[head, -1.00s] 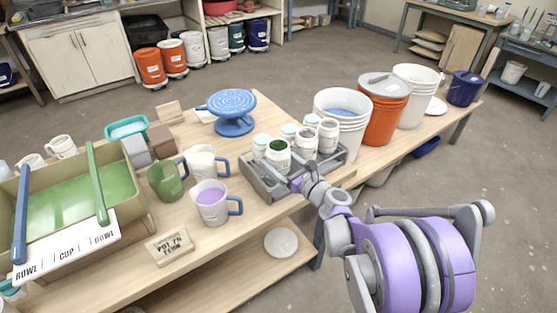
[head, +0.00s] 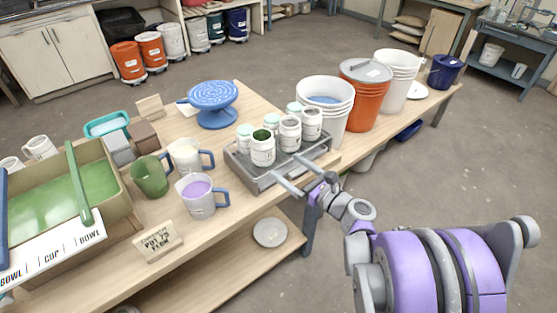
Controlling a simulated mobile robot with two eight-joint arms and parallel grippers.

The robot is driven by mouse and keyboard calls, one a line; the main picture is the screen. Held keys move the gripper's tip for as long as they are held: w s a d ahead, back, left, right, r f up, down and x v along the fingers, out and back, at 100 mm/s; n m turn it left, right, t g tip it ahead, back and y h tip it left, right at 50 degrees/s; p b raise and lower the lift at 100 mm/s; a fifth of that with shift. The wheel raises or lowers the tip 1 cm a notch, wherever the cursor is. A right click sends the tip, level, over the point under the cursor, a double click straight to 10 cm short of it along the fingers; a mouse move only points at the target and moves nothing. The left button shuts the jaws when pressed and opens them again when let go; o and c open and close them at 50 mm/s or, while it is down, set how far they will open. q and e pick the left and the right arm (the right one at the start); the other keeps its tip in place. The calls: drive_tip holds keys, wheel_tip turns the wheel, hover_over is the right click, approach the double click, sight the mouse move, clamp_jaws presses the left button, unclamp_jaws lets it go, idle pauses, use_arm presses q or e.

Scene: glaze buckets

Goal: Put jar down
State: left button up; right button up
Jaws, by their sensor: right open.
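A white jar with a green inside (head: 263,152) stands upright at the front left of the group in a grey tray (head: 262,182) on the wooden table. Several similar pale jars stand close to it, among them a jar behind it to the right (head: 289,138). My right gripper (head: 298,174) is open and empty at the tray's front right edge. Its two fingers point left toward the jars, with a visible gap between the fingertips and the green-topped jar. My left gripper is not in view.
White mugs, including one with purple glaze (head: 198,200), and a green mug (head: 150,178) stand left of the tray. A blue turntable (head: 213,98) is behind. White buckets (head: 333,92) and an orange bucket (head: 366,85) stand right. A basin of green glaze (head: 60,200) sits far left.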

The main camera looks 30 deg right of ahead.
drive_tip(key=s+a+f+n+g+y, duration=0.1)
drive_tip(key=s+a+f+n+g, duration=0.35)
drive_tip(key=a+n, duration=0.45)
drive_tip(key=s+a+f+n+g+y, duration=0.1)
drive_tip(key=s+a+f+n+g, duration=0.3)
drive_tip(key=a+n, duration=0.5)
drive_tip(key=s+d+f+n+g+h, duration=0.1)
drive_tip(key=s+n+g+h, duration=0.3)
drive_tip(key=s+n, duration=0.7)
drive_tip(key=f+n+h, duration=0.1)
drive_tip(key=n, duration=0.4)
drive_tip(key=shift+s, duration=0.2)
drive_tip(key=shift+d+f+g, duration=0.1)
drive_tip(key=shift+g, duration=0.15)
